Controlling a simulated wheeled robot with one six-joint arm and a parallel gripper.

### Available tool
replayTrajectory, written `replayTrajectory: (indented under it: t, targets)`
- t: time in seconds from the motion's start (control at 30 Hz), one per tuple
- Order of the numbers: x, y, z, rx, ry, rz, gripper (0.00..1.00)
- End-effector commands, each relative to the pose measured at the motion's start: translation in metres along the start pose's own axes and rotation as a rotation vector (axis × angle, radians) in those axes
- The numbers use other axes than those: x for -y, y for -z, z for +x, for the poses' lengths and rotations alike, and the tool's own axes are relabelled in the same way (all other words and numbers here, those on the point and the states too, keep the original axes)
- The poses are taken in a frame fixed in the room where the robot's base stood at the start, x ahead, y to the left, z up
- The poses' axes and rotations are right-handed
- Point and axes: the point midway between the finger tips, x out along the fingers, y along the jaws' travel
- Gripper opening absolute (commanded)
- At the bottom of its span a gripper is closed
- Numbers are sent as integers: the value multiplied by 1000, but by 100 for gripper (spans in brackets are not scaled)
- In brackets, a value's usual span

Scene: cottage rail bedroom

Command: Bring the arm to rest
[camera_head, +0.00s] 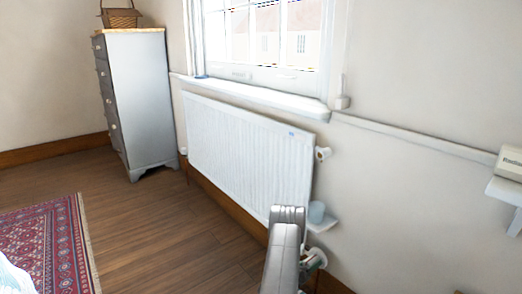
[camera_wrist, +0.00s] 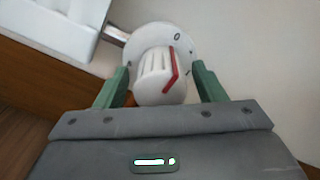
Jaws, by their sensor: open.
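My gripper (camera_wrist: 162,78) is open in the wrist view, with one green finger on each side of a white ribbed radiator valve knob (camera_wrist: 153,80). The knob has a red mark and sits on a round white collar with a 0 on it. A small gap shows between the knob and the right finger; I cannot tell whether the left finger touches it. In the head view my arm reaches down to the radiator's lower right corner and hides much of the gripper.
The white radiator (camera_head: 245,150) hangs under the window sill (camera_head: 255,95). A grey drawer cabinet (camera_head: 142,100) stands at the back left. The wooden floor (camera_head: 150,225) beside the patterned rug (camera_head: 62,245) is clear.

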Motion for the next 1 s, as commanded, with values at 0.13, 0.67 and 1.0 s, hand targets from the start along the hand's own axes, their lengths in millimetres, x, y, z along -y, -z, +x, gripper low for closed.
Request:
replayTrajectory:
  t: [0.13, 0.67, 1.0]
  targets:
    - [0, 0, 0, 0, -1, 4, 64]
    - [0, -2, -36, -2, -6, -4, 64]
    - [0, -2, -103, 0, -6, -4, 64]
